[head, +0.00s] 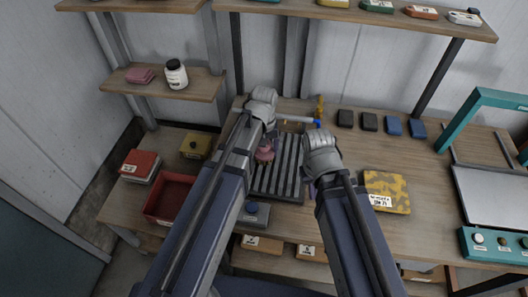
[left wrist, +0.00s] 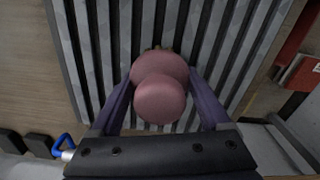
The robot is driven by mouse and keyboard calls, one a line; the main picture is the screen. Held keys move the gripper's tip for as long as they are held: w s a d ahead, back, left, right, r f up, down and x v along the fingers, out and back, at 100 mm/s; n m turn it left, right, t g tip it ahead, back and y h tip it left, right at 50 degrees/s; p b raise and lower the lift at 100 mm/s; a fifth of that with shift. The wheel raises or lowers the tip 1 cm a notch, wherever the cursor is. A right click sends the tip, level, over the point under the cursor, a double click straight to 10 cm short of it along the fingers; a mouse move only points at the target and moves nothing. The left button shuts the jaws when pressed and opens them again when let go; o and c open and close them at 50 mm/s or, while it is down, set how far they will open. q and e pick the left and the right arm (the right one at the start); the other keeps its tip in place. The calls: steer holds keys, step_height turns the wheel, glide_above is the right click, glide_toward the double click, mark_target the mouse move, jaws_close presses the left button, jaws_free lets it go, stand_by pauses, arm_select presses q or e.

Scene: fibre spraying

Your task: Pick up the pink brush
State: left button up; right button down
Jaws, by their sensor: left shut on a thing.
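The pink brush (head: 265,151) is at the left side of the dark ribbed rack (head: 290,178) on the workbench. In the left wrist view its round pink handle (left wrist: 160,98) sits between the two fingers of my left gripper (left wrist: 160,85), over the rack's grey and black ribs (left wrist: 215,30). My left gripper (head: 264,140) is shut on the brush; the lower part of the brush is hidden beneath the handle. My right gripper (head: 312,180) is over the right edge of the rack; its fingers are too small and hidden to judge.
A blue-and-orange tool (head: 302,121) lies behind the rack. Several dark and blue blocks (head: 368,122) line the bench back. A yellow patterned block (head: 386,191) is at right. A red tray (head: 172,197) and a yellow box (head: 195,146) are at left. A teal-framed machine (head: 490,240) stands far right.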

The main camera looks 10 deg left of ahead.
arm_select(q)
steer(key=c, duration=0.5)
steer(key=shift+o, duration=0.2)
steer(key=shift+r, duration=0.15)
arm_select(e)
steer(key=shift+r, duration=0.15)
